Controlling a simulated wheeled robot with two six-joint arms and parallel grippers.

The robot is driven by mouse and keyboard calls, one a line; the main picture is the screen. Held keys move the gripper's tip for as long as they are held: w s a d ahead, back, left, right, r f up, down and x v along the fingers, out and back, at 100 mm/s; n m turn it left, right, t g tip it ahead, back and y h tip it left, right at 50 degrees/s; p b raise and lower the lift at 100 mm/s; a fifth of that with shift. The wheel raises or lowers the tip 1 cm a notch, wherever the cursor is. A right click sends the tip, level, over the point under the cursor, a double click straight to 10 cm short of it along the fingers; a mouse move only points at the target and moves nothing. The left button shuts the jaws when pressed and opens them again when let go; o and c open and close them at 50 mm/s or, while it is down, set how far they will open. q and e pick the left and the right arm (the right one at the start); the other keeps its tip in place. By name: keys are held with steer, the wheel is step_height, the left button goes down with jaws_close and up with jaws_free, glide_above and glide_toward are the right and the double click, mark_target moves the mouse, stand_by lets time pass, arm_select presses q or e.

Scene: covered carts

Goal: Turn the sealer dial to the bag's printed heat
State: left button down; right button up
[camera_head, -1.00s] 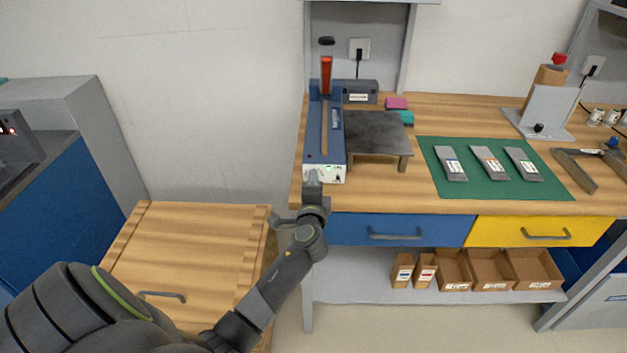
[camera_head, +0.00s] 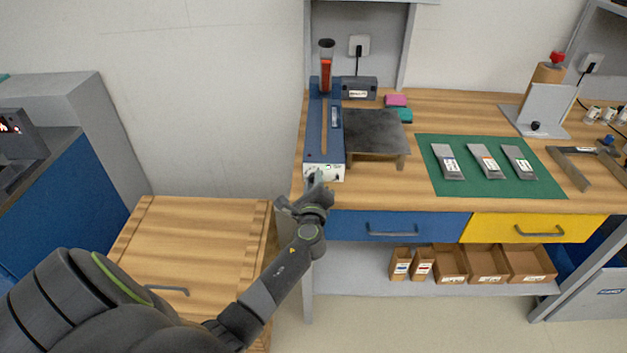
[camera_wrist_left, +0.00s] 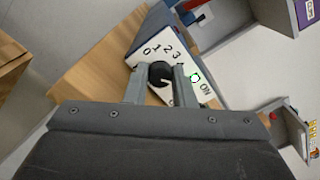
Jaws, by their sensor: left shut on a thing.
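The blue sealer (camera_head: 325,140) stands at the left end of the wooden bench, with its red-fronted arm (camera_head: 326,74) raised. Its white front panel shows in the left wrist view (camera_wrist_left: 186,58), with the numbers 0, 1, 2, 3, a green-ringed light and "ON". My left gripper (camera_wrist_left: 155,82) is shut on the black dial (camera_wrist_left: 160,73), one finger on each side. The dial's pointer setting is not clear. In the head view my left gripper (camera_head: 316,182) is at the sealer's front. Three grey bags (camera_head: 447,161) with small labels lie on the green mat (camera_head: 505,188); their print is too small to read.
A dark metal table (camera_head: 376,132) stands right of the sealer, with pink and teal blocks (camera_head: 396,100) behind it. Blue and yellow drawers (camera_head: 400,224) sit under the bench top. A lower wooden cabinet (camera_head: 195,235) stands left.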

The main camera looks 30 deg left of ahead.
stand_by(0.4)
arm_select(q)
steer(key=c, duration=1.2)
jaws_free()
steer(key=v, duration=1.7)
steer(key=shift+d, duration=0.25)
steer(key=shift+s, duration=0.1)
